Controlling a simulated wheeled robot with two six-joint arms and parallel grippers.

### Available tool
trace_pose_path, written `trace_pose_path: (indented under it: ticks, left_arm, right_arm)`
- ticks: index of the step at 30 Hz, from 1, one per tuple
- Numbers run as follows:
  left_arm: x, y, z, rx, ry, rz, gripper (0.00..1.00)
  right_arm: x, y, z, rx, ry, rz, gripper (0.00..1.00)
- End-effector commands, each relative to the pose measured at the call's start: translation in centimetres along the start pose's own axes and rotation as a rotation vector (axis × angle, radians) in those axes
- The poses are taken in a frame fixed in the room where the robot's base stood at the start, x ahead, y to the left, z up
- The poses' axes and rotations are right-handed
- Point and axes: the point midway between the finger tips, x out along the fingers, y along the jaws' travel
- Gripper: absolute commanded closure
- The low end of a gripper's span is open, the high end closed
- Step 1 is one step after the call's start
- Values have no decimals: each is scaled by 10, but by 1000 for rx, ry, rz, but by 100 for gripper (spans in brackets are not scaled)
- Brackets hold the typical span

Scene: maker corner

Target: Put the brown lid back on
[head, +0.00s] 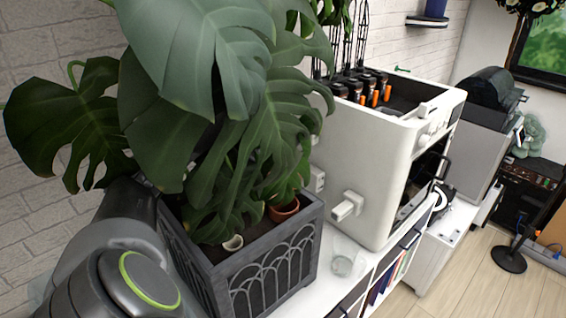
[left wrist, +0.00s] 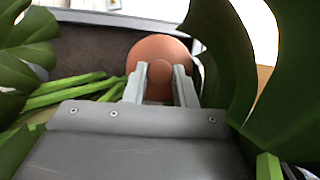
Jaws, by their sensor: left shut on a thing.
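The brown lid (left wrist: 150,48) is a round, smooth reddish-brown disc with a small knob in the left wrist view. My left gripper (left wrist: 160,72) is shut on the lid's knob, one finger on each side. The lid is over the dark inside of the planter, among green stems; whether it touches anything below I cannot tell. In the head view a reddish-brown round rim (head: 285,211) shows in the planter under the leaves; I cannot tell whether it is the lid or a pot. My right gripper is not in view.
Large monstera leaves (head: 190,60) crowd over the grey planter (head: 283,262). A small white cup (head: 233,243) sits in it. A clear glass (head: 344,264) stands beside it on the white shelf unit. A white machine (head: 372,170) stands behind to the right.

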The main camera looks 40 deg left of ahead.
Motion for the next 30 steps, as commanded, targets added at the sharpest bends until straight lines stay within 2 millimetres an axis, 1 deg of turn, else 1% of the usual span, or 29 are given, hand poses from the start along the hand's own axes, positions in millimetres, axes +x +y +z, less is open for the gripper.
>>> trace_pose_path:
  ticks: [16,17,24,30]
  left_arm:
    - [42,0,-16,-1,0,-1,100]
    - [43,0,-16,-1,1,-2,100]
    - [56,-1,-21,0,1,-2,100]
    - [57,-1,-22,0,0,-2,100]
  right_arm:
    - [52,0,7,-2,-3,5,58]
    - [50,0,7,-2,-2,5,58]
    - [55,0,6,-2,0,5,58]
    - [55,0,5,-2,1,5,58]
